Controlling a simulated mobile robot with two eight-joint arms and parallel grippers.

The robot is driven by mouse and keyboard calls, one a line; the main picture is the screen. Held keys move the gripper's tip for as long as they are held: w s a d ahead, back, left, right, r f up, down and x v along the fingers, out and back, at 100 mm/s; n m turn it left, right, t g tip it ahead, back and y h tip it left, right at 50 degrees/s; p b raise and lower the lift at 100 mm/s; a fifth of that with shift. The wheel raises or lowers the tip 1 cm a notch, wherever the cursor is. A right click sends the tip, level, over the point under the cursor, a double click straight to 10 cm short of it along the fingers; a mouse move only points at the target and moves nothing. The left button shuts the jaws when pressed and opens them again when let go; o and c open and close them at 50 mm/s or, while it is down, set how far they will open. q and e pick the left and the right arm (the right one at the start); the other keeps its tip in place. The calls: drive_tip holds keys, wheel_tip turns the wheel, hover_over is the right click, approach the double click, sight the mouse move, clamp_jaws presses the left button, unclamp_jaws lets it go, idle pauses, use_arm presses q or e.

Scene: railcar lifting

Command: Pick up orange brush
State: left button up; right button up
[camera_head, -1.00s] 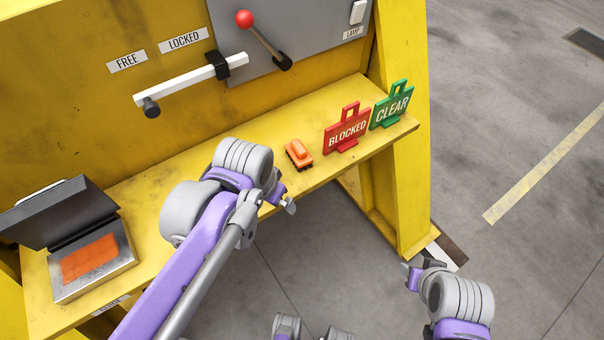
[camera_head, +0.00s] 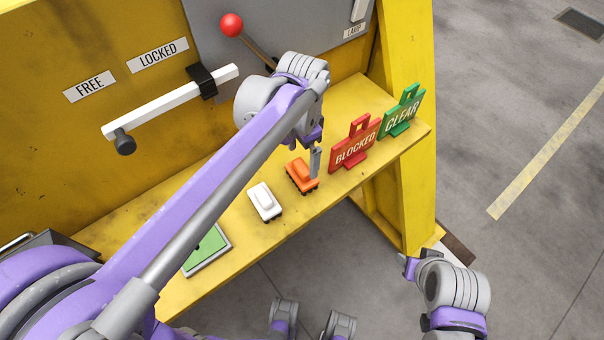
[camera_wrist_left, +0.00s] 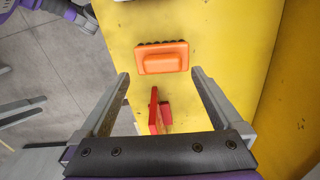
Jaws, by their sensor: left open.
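The orange brush (camera_head: 300,176) lies on the yellow shelf, left of the red BLOCKED sign. In the left wrist view the brush (camera_wrist_left: 162,57) lies bristles down, ahead of the fingertips and roughly centred between their lines. My left gripper (camera_head: 316,161) is open and empty, just above and beside the brush. Its two fingers stand apart in the left wrist view (camera_wrist_left: 160,75), with no contact visible. My right gripper (camera_head: 410,266) hangs over the floor at the lower right, away from the shelf; its jaw opening is unclear.
The red BLOCKED sign (camera_head: 355,148) and green CLEAR sign (camera_head: 403,112) stand right of the brush. A white brush (camera_head: 264,201) and a green pad tray (camera_head: 222,258) lie to its left. A white lever (camera_head: 170,104) and a red-knobbed lever (camera_head: 231,25) project behind.

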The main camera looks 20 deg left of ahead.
sight(302, 166)
use_arm(q)
wheel_tip(302, 166, down, 4)
drive_tip(key=shift+w+a+f, duration=0.1)
drive_tip(key=shift+f, duration=0.1)
drive_tip(key=c, duration=1.4)
wheel_tip(302, 166, up, 10)
drive_tip(key=shift+r+p, duration=0.1)
drive_tip(key=shift+p, duration=0.2)
drive_tip(key=o, duration=0.9)
drive_tip(key=c, duration=0.6)
